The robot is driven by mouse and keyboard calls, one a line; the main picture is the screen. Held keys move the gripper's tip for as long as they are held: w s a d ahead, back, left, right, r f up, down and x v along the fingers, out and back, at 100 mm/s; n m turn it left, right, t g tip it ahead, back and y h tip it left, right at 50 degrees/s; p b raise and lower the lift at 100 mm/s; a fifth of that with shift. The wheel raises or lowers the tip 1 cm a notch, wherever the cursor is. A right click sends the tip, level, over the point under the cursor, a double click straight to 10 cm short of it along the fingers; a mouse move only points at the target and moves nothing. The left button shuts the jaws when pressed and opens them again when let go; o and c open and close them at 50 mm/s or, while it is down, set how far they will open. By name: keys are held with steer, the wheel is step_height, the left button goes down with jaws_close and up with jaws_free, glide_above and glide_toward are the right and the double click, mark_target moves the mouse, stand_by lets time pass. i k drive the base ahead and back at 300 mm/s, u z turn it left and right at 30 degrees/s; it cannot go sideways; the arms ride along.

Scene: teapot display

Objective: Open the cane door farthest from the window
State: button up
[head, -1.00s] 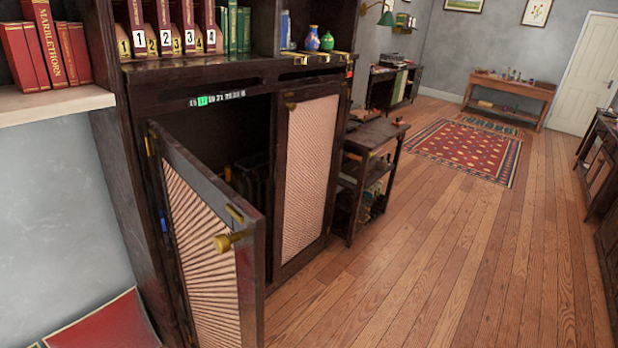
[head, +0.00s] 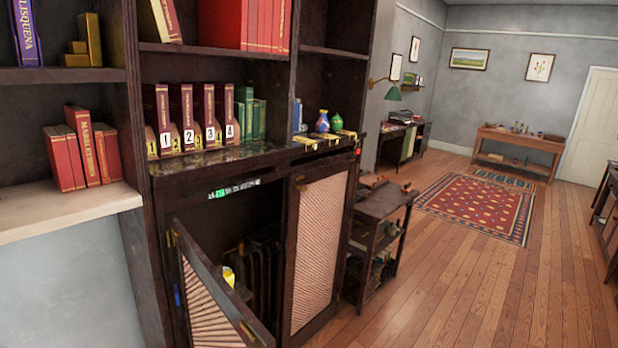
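A dark wooden cabinet (head: 250,160) has two cane doors. The left cane door (head: 205,308) stands swung open toward me, and its lower part is cut off by the bottom of the picture. The dark inside of the cabinet shows behind it, with a ribbed dark object (head: 263,270) and a small yellow item (head: 229,276). The right cane door (head: 320,240) is shut in its frame, with a small brass fitting near its upper left corner. No window is in view. My gripper is not in view.
Numbered red binders (head: 180,120) and vases (head: 322,122) stand on the cabinet top. A small dark side table (head: 385,205) adjoins the cabinet on the right. Open wooden floor (head: 430,270) lies to the right, with a red patterned rug (head: 475,207) farther back.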

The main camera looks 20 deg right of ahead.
mark_target(318, 207)
steer(key=z, duration=1.5)
steer(key=i, duration=2.8)
steer(key=u, duration=0.85)
